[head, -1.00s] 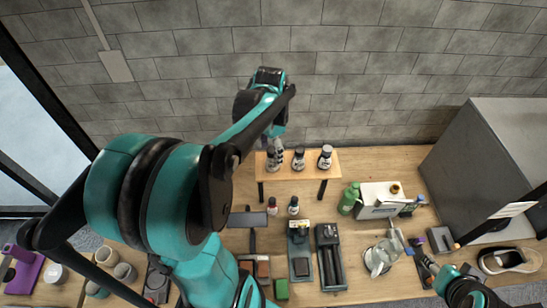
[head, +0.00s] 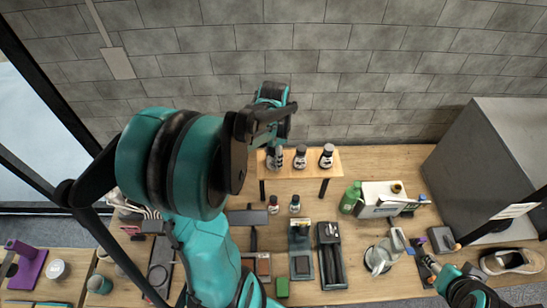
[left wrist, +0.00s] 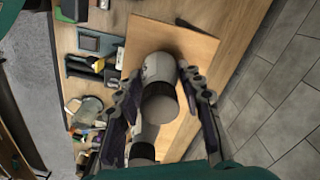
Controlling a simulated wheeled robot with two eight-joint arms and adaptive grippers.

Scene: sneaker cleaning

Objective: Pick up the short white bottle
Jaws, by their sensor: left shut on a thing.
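A short wooden stand (head: 330,169) in the head view holds small white bottles with dark caps, one in the middle (head: 300,158) and one on the right (head: 326,157). My left gripper (head: 272,150) is at the stand's left end, over the leftmost bottle (head: 273,162), which it partly hides. In the left wrist view, my left gripper (left wrist: 160,98) is shut on a white bottle (left wrist: 155,68) with a dark grey cap, one finger on each side. Another dark-capped bottle (left wrist: 143,152) shows below it. My right gripper (head: 428,264) is low at the right; its jaws are unclear.
Two small bottles (head: 295,205) stand before the wooden stand. A green bottle (head: 350,198), a white box (head: 380,209) and a clear jug (head: 381,257) are to the right. A sneaker (head: 511,261) lies far right beside a grey cabinet (head: 485,150). A brick wall is behind.

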